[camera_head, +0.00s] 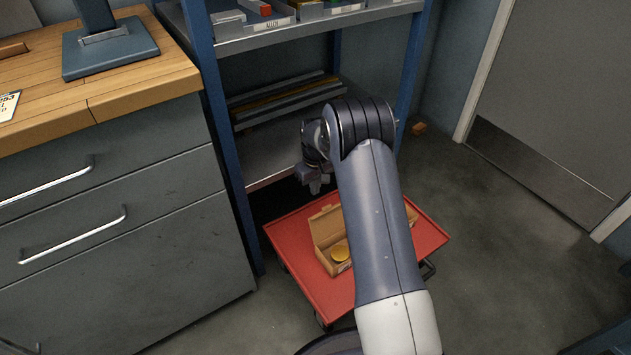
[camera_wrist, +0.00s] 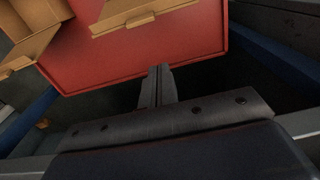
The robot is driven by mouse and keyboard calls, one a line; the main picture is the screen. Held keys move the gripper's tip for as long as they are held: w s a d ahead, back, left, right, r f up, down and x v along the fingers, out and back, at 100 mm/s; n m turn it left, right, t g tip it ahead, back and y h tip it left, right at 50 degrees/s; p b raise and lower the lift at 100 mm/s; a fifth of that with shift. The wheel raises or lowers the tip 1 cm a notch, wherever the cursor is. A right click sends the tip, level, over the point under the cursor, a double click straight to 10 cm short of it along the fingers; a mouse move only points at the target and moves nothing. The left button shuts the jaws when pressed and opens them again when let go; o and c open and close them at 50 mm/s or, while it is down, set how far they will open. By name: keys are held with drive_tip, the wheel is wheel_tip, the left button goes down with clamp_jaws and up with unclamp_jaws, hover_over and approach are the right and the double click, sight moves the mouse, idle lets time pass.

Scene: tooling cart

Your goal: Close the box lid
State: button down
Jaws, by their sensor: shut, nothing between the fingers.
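A tan cardboard box (camera_head: 327,240) stands open on the red top of a cart (camera_head: 315,290) in the head view. A yellow round thing (camera_head: 340,251) shows inside it. My arm hides the box's right part, and more tan cardboard (camera_head: 411,214) shows on the arm's other side. In the wrist view, tan cardboard panels (camera_wrist: 38,45) stand at the top left and another tan piece (camera_wrist: 135,14) is at the top edge. I cannot tell which is the lid. My gripper (camera_head: 315,187) is beyond the box, apart from it; its fingers (camera_wrist: 158,72) are shut and empty.
A blue-framed shelf unit (camera_head: 225,120) with grey shelves stands behind the cart. A grey drawer cabinet (camera_head: 110,220) with a wooden top is at the left. A grey door (camera_head: 560,100) is at the right. Floor (camera_head: 520,280) right of the cart is clear.

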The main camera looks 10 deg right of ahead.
drive_tip(key=shift+s+d+f+b, duration=0.35)
drive_tip(key=shift+s+f+b, duration=0.25)
drive_tip(key=shift+s, duration=0.25)
drive_tip(key=shift+s+d+f+b, duration=0.35)
drive_tip(key=shift+s+f+b, duration=0.25)
drive_tip(key=shift+s, duration=0.25)
drive_tip(key=shift+s, duration=0.1)
